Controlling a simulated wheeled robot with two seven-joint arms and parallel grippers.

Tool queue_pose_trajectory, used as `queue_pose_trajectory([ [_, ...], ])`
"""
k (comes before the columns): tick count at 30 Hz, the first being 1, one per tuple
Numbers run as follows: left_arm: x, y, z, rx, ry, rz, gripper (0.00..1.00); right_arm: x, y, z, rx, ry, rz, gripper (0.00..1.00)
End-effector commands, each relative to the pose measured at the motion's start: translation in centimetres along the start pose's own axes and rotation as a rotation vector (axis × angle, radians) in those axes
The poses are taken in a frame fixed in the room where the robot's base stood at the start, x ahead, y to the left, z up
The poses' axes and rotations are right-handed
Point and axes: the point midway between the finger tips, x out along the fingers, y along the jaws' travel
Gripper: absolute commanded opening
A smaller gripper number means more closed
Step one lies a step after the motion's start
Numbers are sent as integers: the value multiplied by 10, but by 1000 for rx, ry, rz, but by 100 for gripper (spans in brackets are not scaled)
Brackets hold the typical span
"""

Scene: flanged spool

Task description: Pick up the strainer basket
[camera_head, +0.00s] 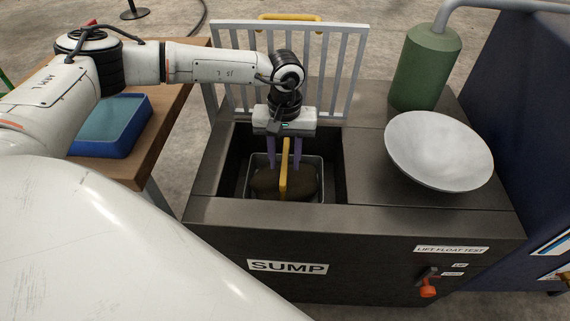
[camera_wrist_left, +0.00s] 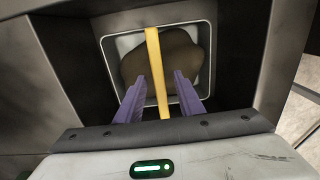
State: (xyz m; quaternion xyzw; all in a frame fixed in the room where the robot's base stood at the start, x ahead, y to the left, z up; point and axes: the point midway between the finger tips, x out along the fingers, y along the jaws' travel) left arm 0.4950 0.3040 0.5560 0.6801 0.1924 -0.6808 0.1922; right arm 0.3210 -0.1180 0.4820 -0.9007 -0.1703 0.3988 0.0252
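The strainer basket (camera_head: 313,181) sits inside the dark opening of the sump. It is a grey, rounded-square container with a brown mass in it and a yellow handle (camera_head: 284,174) across its top. In the left wrist view the basket (camera_wrist_left: 208,62) shows from above, with the yellow handle (camera_wrist_left: 156,70) running between my fingers. My left gripper (camera_head: 285,165) points down into the opening; its two purple fingers are apart, one on each side of the handle. Gaps show between the fingers (camera_wrist_left: 158,92) and the handle in the left wrist view. My right gripper is not in view.
The sump cabinet (camera_head: 355,245) has walls around the opening. A grey barred grate (camera_head: 338,65) with a yellow handle stands upright behind it. A white dish (camera_head: 440,150) and a green cylinder (camera_head: 425,68) are at the right. A blue tray (camera_head: 112,125) sits on a wooden table at the left.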

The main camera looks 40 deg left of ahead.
Motion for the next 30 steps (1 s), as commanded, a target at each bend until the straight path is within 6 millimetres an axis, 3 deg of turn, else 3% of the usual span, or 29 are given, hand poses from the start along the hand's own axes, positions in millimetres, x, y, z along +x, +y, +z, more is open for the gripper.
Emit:
queue_pose_trajectory([
  [8,3,0,0,0,0,0,34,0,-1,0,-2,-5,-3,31],
  [14,3,0,0,0,0,0,1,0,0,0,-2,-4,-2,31],
  [25,-1,1,-1,0,2,3,0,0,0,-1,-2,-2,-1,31],
  [30,-25,1,-2,0,4,5,0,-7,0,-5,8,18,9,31],
])
